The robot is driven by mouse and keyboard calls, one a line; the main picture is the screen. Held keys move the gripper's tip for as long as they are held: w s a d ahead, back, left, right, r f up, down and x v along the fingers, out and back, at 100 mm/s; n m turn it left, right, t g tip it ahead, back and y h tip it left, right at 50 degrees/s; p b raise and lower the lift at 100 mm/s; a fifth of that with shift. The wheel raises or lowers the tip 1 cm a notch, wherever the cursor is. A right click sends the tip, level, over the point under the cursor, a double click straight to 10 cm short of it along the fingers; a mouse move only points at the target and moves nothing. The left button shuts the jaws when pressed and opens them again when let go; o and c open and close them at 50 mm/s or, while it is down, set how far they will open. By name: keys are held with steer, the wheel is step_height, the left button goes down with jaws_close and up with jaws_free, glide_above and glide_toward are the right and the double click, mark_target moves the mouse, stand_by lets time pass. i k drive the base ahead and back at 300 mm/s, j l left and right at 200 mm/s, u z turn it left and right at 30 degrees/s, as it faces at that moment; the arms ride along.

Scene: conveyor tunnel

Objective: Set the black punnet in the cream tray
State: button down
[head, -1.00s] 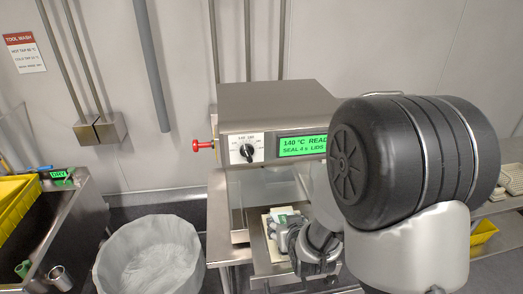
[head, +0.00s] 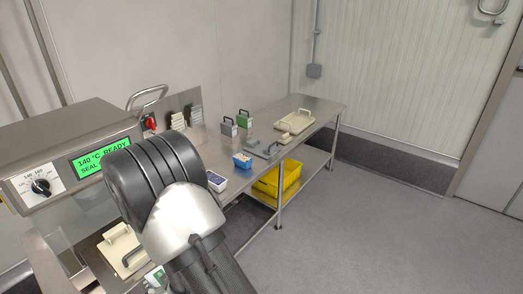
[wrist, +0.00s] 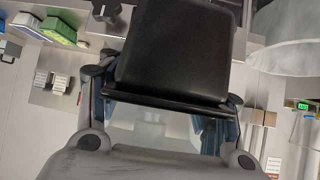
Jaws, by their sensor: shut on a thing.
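The black punnet (wrist: 178,45) fills the top middle of the wrist view. My gripper (wrist: 168,98) is shut on it, with a finger at either side of its near edge. Neither the punnet nor my gripper shows in the head view, where my arm fills the lower left. A cream tray-like piece (head: 297,122) lies at the far end of the steel bench in the head view, apart from the punnet. A second cream piece with a handle (head: 120,250) sits below the sealing machine at lower left. I cannot tell whether either is empty.
The sealing machine (head: 75,160) stands at the left. On the bench (head: 322,115) are a grey box (head: 229,127), a green box (head: 244,119), a blue punnet (head: 241,161) and a flat grey piece (head: 262,150). A yellow crate (head: 277,182) sits below. The floor at right is clear.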

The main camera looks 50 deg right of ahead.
mark_target(283, 125)
steer(key=l+z, duration=0.2)
steer(key=l, duration=0.2)
steer(key=i+l+z, duration=0.25)
steer(key=l+z, duration=0.2)
steer(key=l, duration=0.25)
steer(key=i+l+z, duration=0.3)
steer(key=l+z, duration=0.15)
steer(key=i+l+z, duration=0.65)
steer(key=z, duration=0.25)
steer(key=i+z, duration=0.45)
steer(key=i+l, duration=0.1)
steer(key=i, duration=0.75)
steer(key=i+l+z, duration=0.1)
steer(key=i, duration=0.75)
steer(key=i+j+u, duration=0.15)
steer(key=i+u, duration=0.55)
steer(key=u, duration=0.15)
steer(key=i+u, duration=0.45)
steer(key=i+l+u, duration=0.25)
steer(key=u, duration=0.2)
steer(key=i+u, duration=0.4)
steer(key=i+l+u, duration=0.1)
steer(key=i+u, duration=0.3)
